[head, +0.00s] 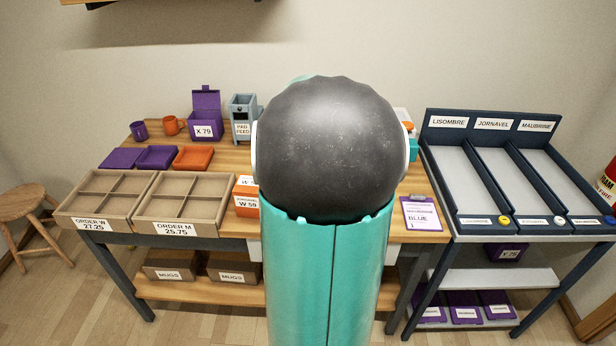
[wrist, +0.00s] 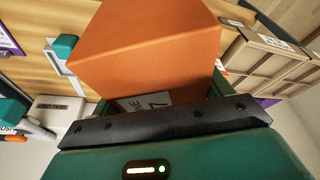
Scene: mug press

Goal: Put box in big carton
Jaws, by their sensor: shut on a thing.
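An orange box (wrist: 150,45) with a white label, partly hidden, fills the middle of the wrist view. My gripper (wrist: 165,112) is shut on it; only its near black edge and green body show. In the head view my own arm hides the gripper and the held box. I cannot tell which is the big carton. A carton (wrist: 262,55) shows at the right of the wrist view, apart from the held box.
Another orange box (head: 246,204), marked W 59, stands right of the ORDER M carton. Behind are purple and orange trays (head: 193,158), two mugs (head: 173,125), a purple X 79 box (head: 204,127) and a pad feeder (head: 242,118). A clipboard (head: 422,218) lies right; a lane rack (head: 490,170) stands beyond.

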